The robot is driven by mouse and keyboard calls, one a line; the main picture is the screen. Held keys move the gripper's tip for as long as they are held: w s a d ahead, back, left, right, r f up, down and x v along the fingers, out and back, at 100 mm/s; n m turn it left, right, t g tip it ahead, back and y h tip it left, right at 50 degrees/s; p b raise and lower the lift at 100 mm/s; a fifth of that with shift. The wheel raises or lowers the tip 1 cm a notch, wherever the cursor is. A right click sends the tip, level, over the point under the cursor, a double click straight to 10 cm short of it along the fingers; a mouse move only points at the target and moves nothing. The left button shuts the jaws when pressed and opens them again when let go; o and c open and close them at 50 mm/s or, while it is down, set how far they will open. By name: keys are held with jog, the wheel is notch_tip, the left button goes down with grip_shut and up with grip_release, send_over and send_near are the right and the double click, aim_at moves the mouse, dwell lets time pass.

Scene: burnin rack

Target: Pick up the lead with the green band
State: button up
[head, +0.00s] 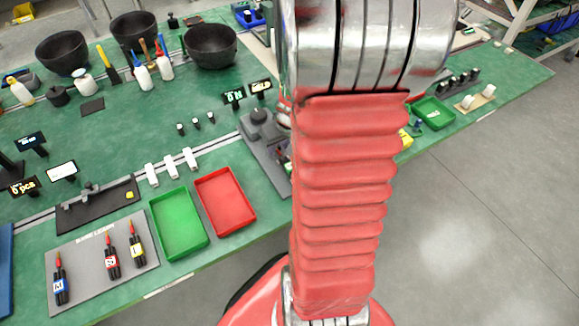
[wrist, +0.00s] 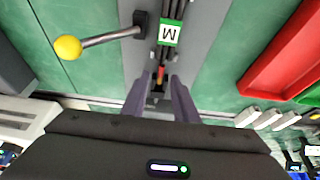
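The lead with the green band (wrist: 168,33) shows in the wrist view, with a white label marked M and black wires running to the top edge. It lies along a grey strip, and its red tip points towards my gripper (wrist: 160,86). My gripper's two fingers are apart, one on each side of the line of the lead, near the red tip. No contact is visible. In the head view my arm hides the gripper and this lead. Three other leads lie on a grey mat there: blue-banded (head: 60,284), red-banded (head: 112,262) and yellow-banded (head: 136,245).
A lever with a yellow ball (wrist: 68,47) stands left of the lead in the wrist view. A red tray (wrist: 285,55) is to the right. In the head view, a green tray (head: 153,211) and several black bowls (head: 211,61) stand on the green bench.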

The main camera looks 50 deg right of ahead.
jog(key=shift+w+f, duration=0.15)
jog(key=shift+f, duration=0.2)
jog(key=shift+c, duration=0.7)
grip_shut()
